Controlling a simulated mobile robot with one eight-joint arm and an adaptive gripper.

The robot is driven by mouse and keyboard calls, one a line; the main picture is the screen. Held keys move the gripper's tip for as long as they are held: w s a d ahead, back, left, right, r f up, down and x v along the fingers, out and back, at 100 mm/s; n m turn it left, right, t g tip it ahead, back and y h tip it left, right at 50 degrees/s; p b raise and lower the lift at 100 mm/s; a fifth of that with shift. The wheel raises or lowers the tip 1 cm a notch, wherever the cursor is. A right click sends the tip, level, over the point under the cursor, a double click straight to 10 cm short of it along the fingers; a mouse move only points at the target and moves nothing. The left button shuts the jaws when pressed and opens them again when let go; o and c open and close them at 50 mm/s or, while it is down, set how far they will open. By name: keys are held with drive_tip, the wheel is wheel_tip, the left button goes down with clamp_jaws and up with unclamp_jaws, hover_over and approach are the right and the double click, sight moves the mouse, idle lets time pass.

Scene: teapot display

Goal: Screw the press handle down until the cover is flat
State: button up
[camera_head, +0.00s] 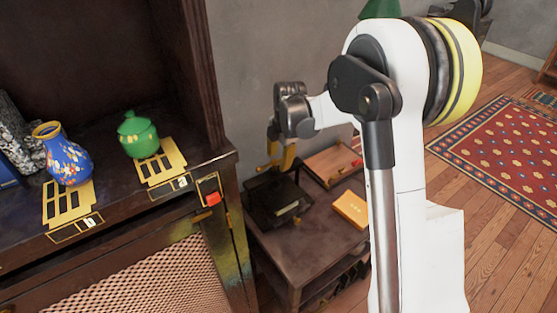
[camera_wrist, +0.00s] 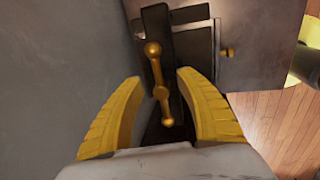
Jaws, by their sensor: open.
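The press handle (camera_wrist: 158,85) is a brass bar with rounded knobs, seen between my fingers in the wrist view. The dark press (camera_head: 274,203) stands on the low side table, and a dark upright part of it (camera_wrist: 158,28) shows beyond the handle. A pale greenish item (camera_head: 288,209) lies at the press's front; I cannot tell whether the cover is flat. My gripper (camera_wrist: 158,92) has two yellow fingers, open on either side of the handle with gaps showing. In the head view my gripper (camera_head: 281,155) is above the press and partly hides the handle.
The low table (camera_head: 305,245) also holds a yellow box (camera_head: 350,209) and a wooden board (camera_head: 333,163). A dark cabinet at left carries a blue vase (camera_head: 67,160) and a green pot (camera_head: 138,137). A grey wall (camera_wrist: 55,80) is close at left.

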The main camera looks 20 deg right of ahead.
clamp_jaws()
drive_tip(key=shift+m, duration=0.3)
